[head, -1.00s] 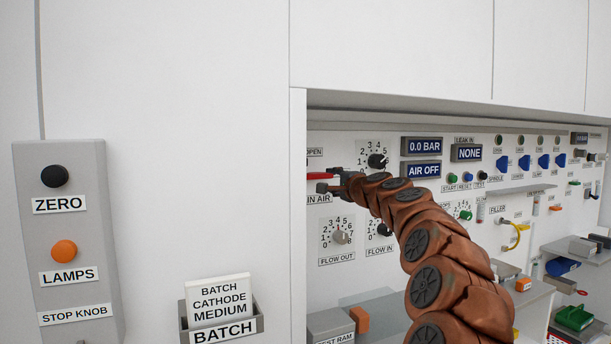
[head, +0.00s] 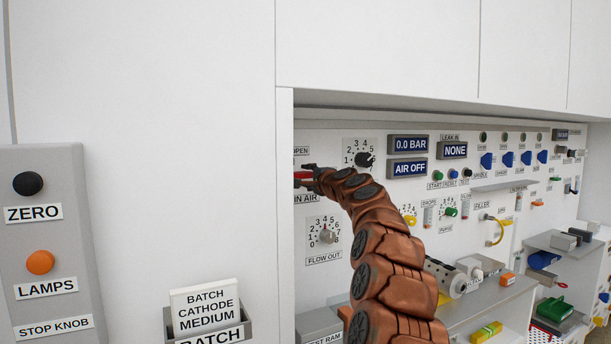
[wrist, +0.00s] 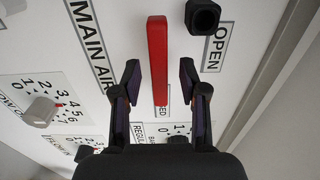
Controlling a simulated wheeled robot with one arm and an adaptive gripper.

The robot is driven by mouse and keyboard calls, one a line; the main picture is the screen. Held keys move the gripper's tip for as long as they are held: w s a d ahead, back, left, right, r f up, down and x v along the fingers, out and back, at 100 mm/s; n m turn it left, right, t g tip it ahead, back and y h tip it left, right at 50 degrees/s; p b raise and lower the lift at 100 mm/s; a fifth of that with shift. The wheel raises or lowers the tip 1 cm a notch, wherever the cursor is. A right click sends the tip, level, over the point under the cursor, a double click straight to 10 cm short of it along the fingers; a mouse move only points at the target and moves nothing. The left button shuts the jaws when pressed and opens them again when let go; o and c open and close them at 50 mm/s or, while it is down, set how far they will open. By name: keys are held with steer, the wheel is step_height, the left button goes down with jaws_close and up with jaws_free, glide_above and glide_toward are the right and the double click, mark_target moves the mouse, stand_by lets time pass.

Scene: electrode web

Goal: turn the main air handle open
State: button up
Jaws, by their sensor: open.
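The main air handle (wrist: 157,60) is a long red bar on the white panel. In the wrist view it runs upright between the MAIN AIR label (wrist: 90,40) and the OPEN label (wrist: 216,46). Its lower end lies between the fingers of my open gripper (wrist: 159,82), close to a label ending in "ED", partly hidden. I see a gap on both sides, and contact does not show. In the head view the handle (head: 303,175) is a short red piece, partly covered by my gripper (head: 309,175). The air display (head: 409,169) reads AIR OFF.
A black fitting (wrist: 202,15) sticks out near the OPEN label. A grey flow knob (wrist: 40,111) stands to the left in the wrist view. In the head view a white cabinet edge (head: 284,200) is just left of the handle, and the pressure display (head: 409,144) reads 0.0 BAR.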

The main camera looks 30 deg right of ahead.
steer(key=shift+w, duration=0.85)
jaws_close()
